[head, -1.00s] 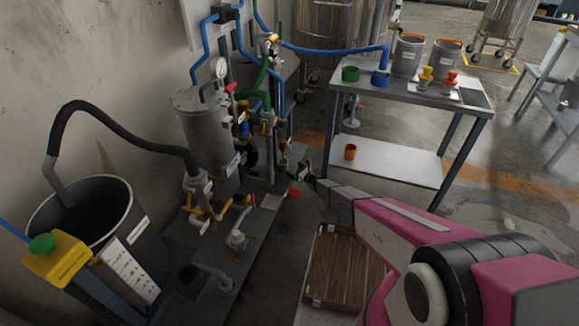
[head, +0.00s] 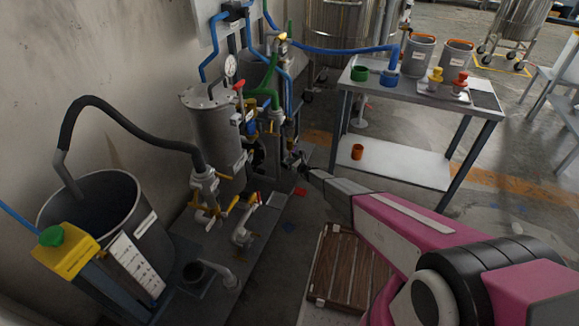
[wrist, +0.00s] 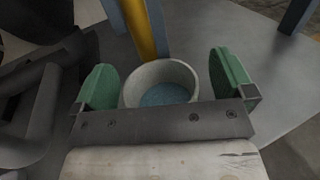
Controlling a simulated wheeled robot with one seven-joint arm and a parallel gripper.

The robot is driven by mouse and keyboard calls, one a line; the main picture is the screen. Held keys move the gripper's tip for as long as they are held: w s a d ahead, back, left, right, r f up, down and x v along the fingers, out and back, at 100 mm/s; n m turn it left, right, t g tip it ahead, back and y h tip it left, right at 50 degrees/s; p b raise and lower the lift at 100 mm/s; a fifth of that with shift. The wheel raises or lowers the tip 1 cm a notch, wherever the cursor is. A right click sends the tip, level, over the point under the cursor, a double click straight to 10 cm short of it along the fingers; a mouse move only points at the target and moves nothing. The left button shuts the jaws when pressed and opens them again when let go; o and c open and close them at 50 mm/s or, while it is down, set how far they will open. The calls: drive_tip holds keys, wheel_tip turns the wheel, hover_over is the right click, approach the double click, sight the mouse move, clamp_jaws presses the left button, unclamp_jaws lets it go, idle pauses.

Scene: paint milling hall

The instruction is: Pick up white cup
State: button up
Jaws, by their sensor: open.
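The white cup (wrist: 161,74), pale grey-white with a bluish inside bottom, shows in the wrist view with its opening toward the camera. My gripper (wrist: 165,84) is open, with one green finger pad to the left of the cup and one to the right. A gap shows between the cup and each pad, wider on the right. The palm bar hides the near lower part of the cup. In the head view my gripper (head: 295,160) is small, beside the pipework; I cannot make out the cup there.
A yellow post (wrist: 139,28) stands right behind the cup, and dark pipes (wrist: 38,100) lie to the left. In the head view a filter vessel (head: 217,130) with pipes is left of my gripper. A steel table (head: 420,100) stands to the right, with an orange cup (head: 357,152) on its lower shelf.

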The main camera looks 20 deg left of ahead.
drive_tip(key=c, duration=1)
drive_tip(key=shift+r, duration=0.2)
drive_tip(key=shift+c, duration=0.2)
